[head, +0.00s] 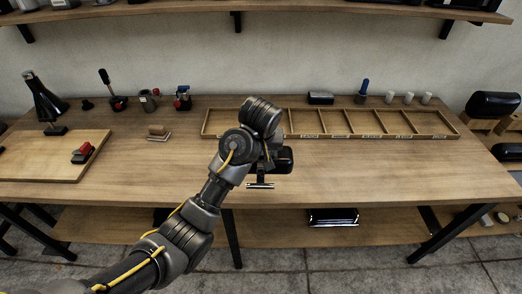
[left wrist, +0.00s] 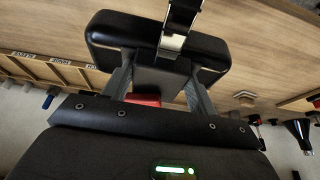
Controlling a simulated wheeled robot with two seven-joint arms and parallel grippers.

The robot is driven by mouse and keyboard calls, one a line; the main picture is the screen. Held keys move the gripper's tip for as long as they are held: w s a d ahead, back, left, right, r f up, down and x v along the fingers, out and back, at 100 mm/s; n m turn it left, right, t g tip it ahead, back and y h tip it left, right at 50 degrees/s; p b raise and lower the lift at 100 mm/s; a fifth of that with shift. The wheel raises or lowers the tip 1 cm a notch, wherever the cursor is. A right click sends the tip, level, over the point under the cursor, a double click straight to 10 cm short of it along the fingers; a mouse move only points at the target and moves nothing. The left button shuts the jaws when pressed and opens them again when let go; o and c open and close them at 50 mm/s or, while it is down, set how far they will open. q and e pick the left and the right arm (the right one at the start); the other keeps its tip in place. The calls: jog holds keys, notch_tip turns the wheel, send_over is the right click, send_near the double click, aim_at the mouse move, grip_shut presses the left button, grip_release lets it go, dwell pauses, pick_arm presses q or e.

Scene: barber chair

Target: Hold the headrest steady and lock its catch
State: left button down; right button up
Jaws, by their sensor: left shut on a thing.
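My left gripper (left wrist: 158,78) is shut on the dark block under a black padded headrest (left wrist: 108,38), with one finger on each side. A shiny metal bar (left wrist: 176,28) runs from the headrest's middle. A small red part (left wrist: 143,99) shows between the fingers; I cannot tell whether it is the catch or its state. In the head view the headrest (head: 285,159) is mostly hidden behind my left wrist, held over the workbench's front part. A metal end (head: 260,186) hangs below it. My right gripper is not in view.
The wooden workbench (head: 400,180) is clear at front right. A divided tray (head: 405,136) lies behind the headrest. A board (head: 40,165) with a red-and-black item (head: 82,153) lies left. Black padded parts (head: 495,104) stand beyond the right edge. A shelf (head: 300,10) runs above.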

pick_arm(q)
jog(key=shift+w+f+b, duration=0.3)
jog(key=shift+w+f, duration=0.7)
jog(key=shift+w, duration=0.3)
jog(key=shift+w+f+b, duration=0.85)
jog(key=shift+w+f, duration=0.85)
jog(key=shift+w, duration=0.3)
jog(key=w+f+b, duration=0.5)
jog(key=w, duration=0.1)
jog(key=shift+w, duration=0.1)
jog(key=shift+f, duration=0.75)
